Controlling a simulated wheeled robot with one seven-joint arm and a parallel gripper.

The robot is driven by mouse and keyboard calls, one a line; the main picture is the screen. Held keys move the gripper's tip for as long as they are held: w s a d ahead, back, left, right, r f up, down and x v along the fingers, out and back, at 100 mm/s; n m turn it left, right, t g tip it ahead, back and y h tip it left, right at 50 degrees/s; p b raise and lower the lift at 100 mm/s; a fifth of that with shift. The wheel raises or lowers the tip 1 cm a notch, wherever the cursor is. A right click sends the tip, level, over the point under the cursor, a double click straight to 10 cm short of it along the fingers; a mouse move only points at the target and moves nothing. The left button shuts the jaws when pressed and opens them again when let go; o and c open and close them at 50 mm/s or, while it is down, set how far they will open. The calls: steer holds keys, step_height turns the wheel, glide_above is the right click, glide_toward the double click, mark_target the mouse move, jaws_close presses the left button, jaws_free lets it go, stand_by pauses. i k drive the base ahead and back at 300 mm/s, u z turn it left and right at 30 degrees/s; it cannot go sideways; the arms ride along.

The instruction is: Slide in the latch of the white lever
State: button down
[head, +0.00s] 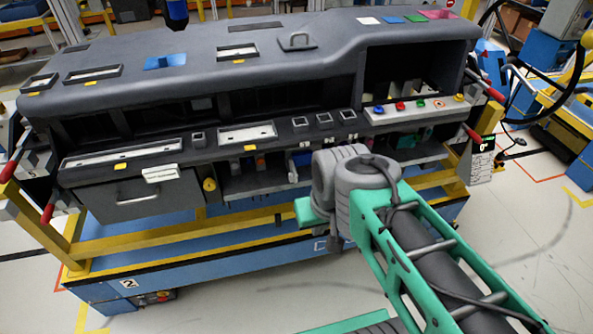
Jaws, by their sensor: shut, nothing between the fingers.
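A dark grey dashboard module (300,60) stands on a blue and yellow cart. A small white piece (160,174) sits at the top edge of the drawer-like panel on the left; it may be the white lever, but I cannot tell for sure. Its latch cannot be made out. Small white and blue parts (300,160) also show in the middle of the lower panel, just left of my arm's grey joint. My arm reaches from the lower right to the middle front of the module. My gripper and its fingertips are hidden behind my arm's green and grey links.
Yellow cart rails (150,240) run along the front below the module. Red-tipped handles (48,212) stick out at the left corner, with others on the right. A row of coloured buttons (400,106) sits on the right. The floor in front is clear.

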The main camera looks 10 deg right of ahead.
mark_target(292, 175)
steer(key=u, duration=0.55)
steer(key=k, duration=0.65)
steer(key=u, duration=1)
steer(key=i, duration=1.15)
steer(key=z, duration=0.05)
